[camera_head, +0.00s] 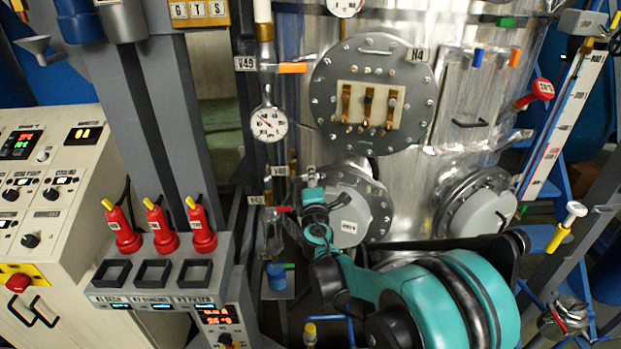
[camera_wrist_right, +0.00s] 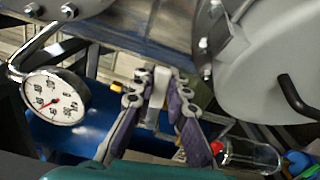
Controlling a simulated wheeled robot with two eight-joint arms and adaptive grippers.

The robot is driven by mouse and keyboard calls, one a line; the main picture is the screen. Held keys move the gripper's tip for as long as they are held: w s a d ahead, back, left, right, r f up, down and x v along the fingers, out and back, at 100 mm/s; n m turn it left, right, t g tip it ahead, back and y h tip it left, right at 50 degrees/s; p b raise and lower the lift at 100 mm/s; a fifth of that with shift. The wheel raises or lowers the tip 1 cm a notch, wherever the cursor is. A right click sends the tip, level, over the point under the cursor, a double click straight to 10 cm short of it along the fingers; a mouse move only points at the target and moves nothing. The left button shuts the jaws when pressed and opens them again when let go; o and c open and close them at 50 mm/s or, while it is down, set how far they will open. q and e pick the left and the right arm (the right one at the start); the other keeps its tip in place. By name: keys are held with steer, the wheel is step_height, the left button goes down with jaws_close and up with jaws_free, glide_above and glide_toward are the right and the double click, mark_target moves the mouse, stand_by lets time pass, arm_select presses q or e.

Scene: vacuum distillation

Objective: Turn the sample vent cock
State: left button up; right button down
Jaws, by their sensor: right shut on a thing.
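My right gripper (camera_wrist_right: 160,80) is shut on a pale grey upright piece (camera_wrist_right: 154,108) in the right wrist view. I cannot tell for certain whether this piece is the vent cock's handle. In the head view the teal right arm (camera_head: 385,285) reaches up and left to the sample line, and the wrist hides much of the contact. A red-handled cock (camera_head: 282,209) sits above a small glass sample vessel (camera_head: 273,240). The red handle (camera_wrist_right: 216,147) and the glass (camera_wrist_right: 250,155) also show right of the fingers in the wrist view. My left gripper is out of view.
A dial gauge (camera_head: 268,124) hangs above the sample line. A round flange cover (camera_head: 350,222) stands close right of my gripper. An orange-handled valve (camera_head: 292,67) is higher up. A console with three red-bodied, yellow-tipped items (camera_head: 160,232) stands at left.

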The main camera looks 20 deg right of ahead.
steer(key=shift+f+m+b, duration=0.35)
steer(key=shift+f+m, duration=0.1)
steer(key=shift+m, duration=0.35)
steer(key=c, duration=1.5)
jaws_free()
steer(key=shift+f, duration=0.1)
steer(key=shift+s, duration=0.1)
steer(key=v, duration=1.2)
